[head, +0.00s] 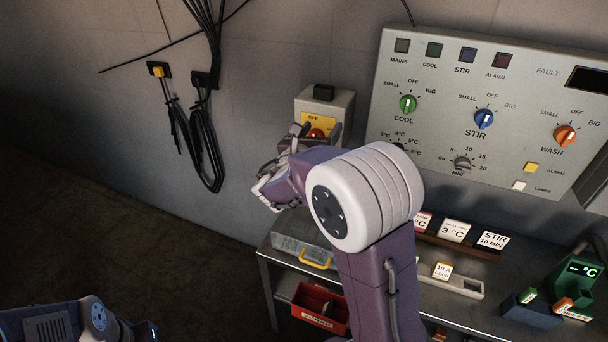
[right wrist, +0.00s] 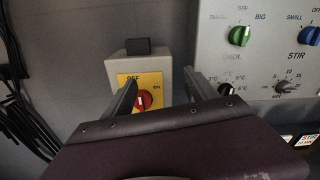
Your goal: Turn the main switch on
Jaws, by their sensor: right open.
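The main switch is a red rotary knob (head: 316,133) on a yellow plate marked OFF, on a grey wall box (head: 341,104). The right wrist view shows the knob (right wrist: 146,103) with OFF above it and ON to its right. Its exact pointing is too small to tell. My right gripper (head: 302,139) is in front of the box, partly covering the plate in the head view. In the right wrist view its two fingers (right wrist: 163,90) are spread apart with nothing between them, and the left finger overlaps the knob's left side. My left gripper is out of view; only part of its arm shows.
A control panel (head: 485,75) with coloured knobs is on the wall to the right of the box. Black cables (head: 205,140) hang on the left. A metal bench (head: 400,300) below holds label cards, a yellow-handled item and a green meter (head: 577,282); a red bin (head: 319,305) is under it.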

